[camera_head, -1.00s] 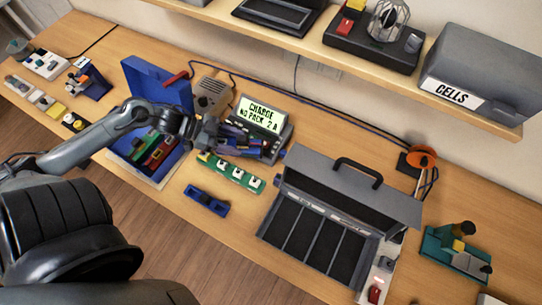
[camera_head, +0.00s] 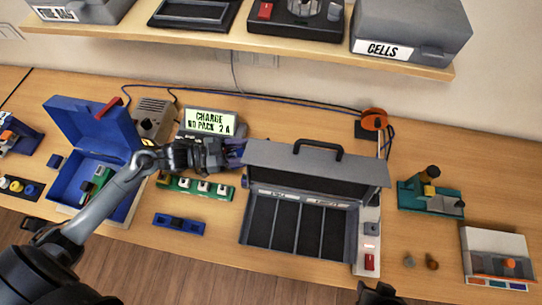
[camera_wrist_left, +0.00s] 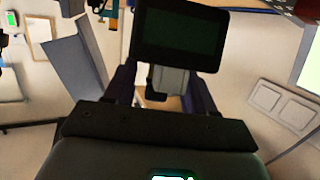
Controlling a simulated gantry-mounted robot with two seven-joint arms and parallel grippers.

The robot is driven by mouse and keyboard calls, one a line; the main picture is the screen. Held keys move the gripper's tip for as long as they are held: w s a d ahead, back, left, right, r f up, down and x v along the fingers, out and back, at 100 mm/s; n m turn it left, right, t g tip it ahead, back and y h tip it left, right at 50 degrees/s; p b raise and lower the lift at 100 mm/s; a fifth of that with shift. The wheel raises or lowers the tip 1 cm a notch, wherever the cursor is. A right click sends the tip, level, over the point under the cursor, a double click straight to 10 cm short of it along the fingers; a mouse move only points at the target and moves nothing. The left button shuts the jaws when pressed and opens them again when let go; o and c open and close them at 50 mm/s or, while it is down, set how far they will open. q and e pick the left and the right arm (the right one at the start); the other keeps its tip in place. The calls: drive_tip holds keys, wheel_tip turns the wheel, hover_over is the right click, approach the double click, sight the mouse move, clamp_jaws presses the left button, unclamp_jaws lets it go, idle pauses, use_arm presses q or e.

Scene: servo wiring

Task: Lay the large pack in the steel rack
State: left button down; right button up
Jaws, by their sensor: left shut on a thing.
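The steel rack (camera_head: 245,222) is an open grey case with several empty dark compartments and a raised lid (camera_head: 315,165). My left gripper (camera_head: 234,152) is in front of the charger, close to the left edge of the lid. In the left wrist view its fingers (camera_wrist_left: 156,88) are shut on a dark block with a dark green face (camera_wrist_left: 178,34) and a grey neck, apparently the large pack. The head view barely shows this block. A dark part at the bottom edge seems to be my right gripper (camera_head: 376,293); its fingers are unclear.
The charger display (camera_head: 210,122) reads "CHARGE NO PACK 2 A". A blue box (camera_head: 72,180) with a green pack (camera_head: 98,180) stands left. A shelf (camera_head: 300,50) overhangs behind.

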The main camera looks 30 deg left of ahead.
use_arm(q)
drive_tip(key=w+d, duration=0.3)
drive_tip(key=d, duration=0.1)
drive_tip(key=shift+w+r, duration=0.15)
drive_tip(key=shift+w, duration=0.25)
drive_tip(key=f, duration=0.2)
drive_tip(key=d+f, duration=0.1)
drive_tip(key=shift+w+f, duration=0.3)
drive_tip(key=shift+w, duration=0.05)
drive_tip(key=shift+w+d+f+b, duration=0.15)
drive_tip(key=shift+f+b, duration=0.05)
drive_tip(key=shift+f, duration=0.4)
drive_tip(key=shift+w+d+f+b, duration=0.1)
drive_tip(key=shift+f+b, duration=0.05)
drive_tip(key=shift+f, duration=0.4)
drive_tip(key=shift+w+d+r+p, duration=0.15)
drive_tip(key=shift+r+p, duration=0.15)
drive_tip(key=shift+p, duration=0.1)
drive_tip(key=shift+w+d+r+g+y+p, duration=0.1)
drive_tip(key=shift+d+g+y+p, duration=0.05)
drive_tip(key=shift+g+y+p, duration=0.25)
drive_tip(key=shift+w+d+g+y+p, duration=0.4)
drive_tip(key=shift+g+y+p, duration=0.3)
drive_tip(key=shift+y, duration=0.2)
drive_tip(key=shift+a+f+b, duration=0.1)
drive_tip(key=shift+f+b, duration=0.25)
drive_tip(key=shift+f, duration=0.6)
drive_tip(key=shift+s+f, duration=0.15)
drive_tip(key=shift+f, duration=0.5)
